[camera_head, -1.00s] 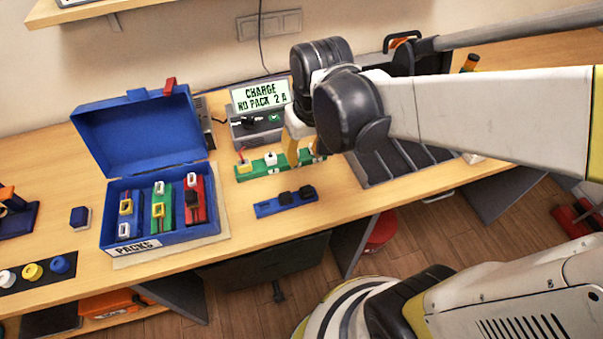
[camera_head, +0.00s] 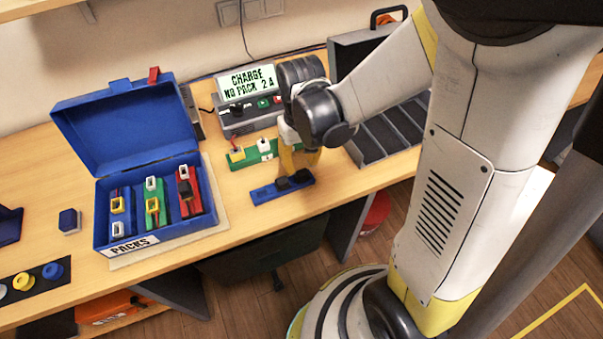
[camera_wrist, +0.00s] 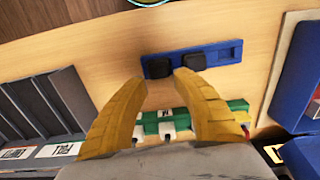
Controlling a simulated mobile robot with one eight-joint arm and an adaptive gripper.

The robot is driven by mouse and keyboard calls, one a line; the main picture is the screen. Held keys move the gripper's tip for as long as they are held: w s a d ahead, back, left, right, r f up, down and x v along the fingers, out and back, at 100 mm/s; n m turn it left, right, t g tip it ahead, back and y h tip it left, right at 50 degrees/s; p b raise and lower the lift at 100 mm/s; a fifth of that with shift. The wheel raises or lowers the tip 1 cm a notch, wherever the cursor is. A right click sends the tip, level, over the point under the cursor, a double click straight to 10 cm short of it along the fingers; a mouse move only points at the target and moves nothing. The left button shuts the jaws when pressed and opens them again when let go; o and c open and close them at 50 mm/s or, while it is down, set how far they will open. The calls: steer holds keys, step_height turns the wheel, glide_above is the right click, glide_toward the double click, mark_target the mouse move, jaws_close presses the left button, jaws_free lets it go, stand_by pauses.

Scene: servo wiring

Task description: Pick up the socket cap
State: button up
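Two small black caps sit side by side on a blue strip (camera_head: 263,194) on the bench; it also shows in the wrist view (camera_wrist: 224,52). In the wrist view one black cap (camera_wrist: 158,68) is on the left and the other (camera_wrist: 194,61) is right of it. I cannot tell by looks which one is the socket cap. My gripper (camera_wrist: 163,82) has its yellow fingers spread apart with nothing between them, pointing towards the caps. In the head view my gripper (camera_head: 297,163) hangs close over the strip's right part, partly hiding it.
A green strip (camera_head: 250,158) with white and yellow sockets lies behind the blue strip, before the charger display (camera_head: 247,80). The open blue PACKS box (camera_head: 140,240) stands left. A dark slotted tray (camera_head: 385,140) lies right. Bare bench separates box and strip.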

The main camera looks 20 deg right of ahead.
mark_target(301, 170)
step_height(301, 170, down, 3)
steer(key=shift+f+b, duration=0.2)
steer(key=shift+b, duration=0.35)
steer(key=shift+r, duration=0.1)
steer(key=c, duration=0.6)
step_height(301, 170, up, 5)
steer(key=p, duration=0.2)
steer(key=shift+p, duration=0.3)
steer(key=s+d+r+p, duration=0.1)
steer(key=d+r, duration=0.1)
steer(key=d, duration=0.1)
steer(key=s+d+r+p, duration=0.1)
steer(key=d+r, duration=0.1)
steer(key=d, duration=0.2)
steer(key=s+d+r+p, duration=0.1)
steer(key=d+r, duration=0.1)
steer(key=d, duration=0.2)
steer(key=shift+s+d, duration=0.1)
steer(key=shift+s, duration=0.05)
